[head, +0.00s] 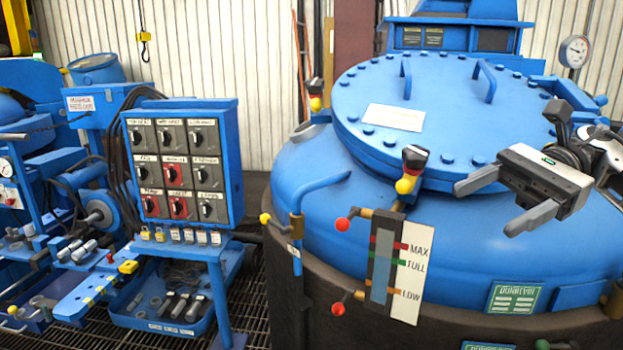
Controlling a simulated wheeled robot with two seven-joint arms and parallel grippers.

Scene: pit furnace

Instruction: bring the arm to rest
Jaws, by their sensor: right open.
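My right gripper (494,206) comes in from the right edge, in front of the blue furnace vessel (340,195). Its two grey fingers are spread apart and point to the lower left. Nothing is between them. The gripper covers part of the vessel's right side and the edge of its round bolted lid (450,100). Whether it touches the vessel cannot be told from this view, but no contact shows. My left gripper is not in the picture.
A level gauge (383,258) with red-knobbed valves stands on the vessel's front. A switch panel (180,165) and a tool tray (170,310) stand at left. A pressure gauge (574,51) rises behind at right.

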